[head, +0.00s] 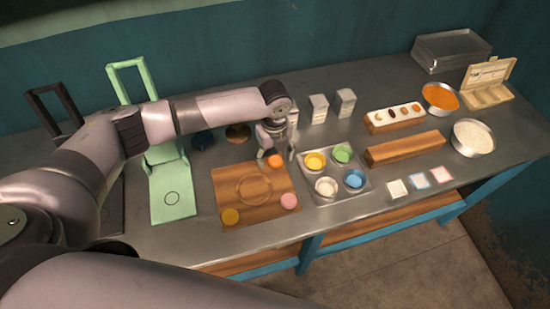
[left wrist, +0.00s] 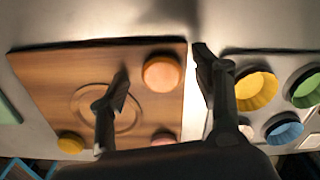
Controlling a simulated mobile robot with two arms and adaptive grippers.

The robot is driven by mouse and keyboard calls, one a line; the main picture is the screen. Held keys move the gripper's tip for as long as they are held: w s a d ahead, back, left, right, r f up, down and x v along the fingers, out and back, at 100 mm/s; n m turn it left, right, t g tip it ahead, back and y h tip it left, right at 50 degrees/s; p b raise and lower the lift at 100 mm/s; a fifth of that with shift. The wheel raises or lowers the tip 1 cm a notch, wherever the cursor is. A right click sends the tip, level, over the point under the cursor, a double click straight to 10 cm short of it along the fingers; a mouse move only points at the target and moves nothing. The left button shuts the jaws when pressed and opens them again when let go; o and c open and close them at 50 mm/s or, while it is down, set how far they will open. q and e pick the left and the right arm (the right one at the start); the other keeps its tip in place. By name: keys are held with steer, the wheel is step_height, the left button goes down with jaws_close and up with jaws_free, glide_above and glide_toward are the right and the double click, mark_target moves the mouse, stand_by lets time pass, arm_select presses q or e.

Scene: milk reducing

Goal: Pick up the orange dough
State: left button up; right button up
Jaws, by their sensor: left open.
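The orange dough (head: 275,161) is a small round disc at the back right corner of the wooden board (head: 228,188). It also shows in the left wrist view (left wrist: 161,73), lying on the board. My left gripper (head: 277,154) is open and empty above that corner, pointing down. In the left wrist view its fingers (left wrist: 161,68) appear on either side of the dough, one over the board and one over the gap beside the muffin tray. I cannot tell the exact height above the dough. My right gripper is not in view.
A yellow dough (head: 230,216) and a pink dough (head: 289,201) lie at the board's front corners. The metal tray (head: 334,194) with colored cups stands close to the right. A green press (head: 172,200) is to the left. White cartons (head: 319,108) stand behind.

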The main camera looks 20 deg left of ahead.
arm_select(q)
steer(key=shift+f, duration=0.15)
steer(key=c, duration=1)
steer(key=shift+c, duration=0.2)
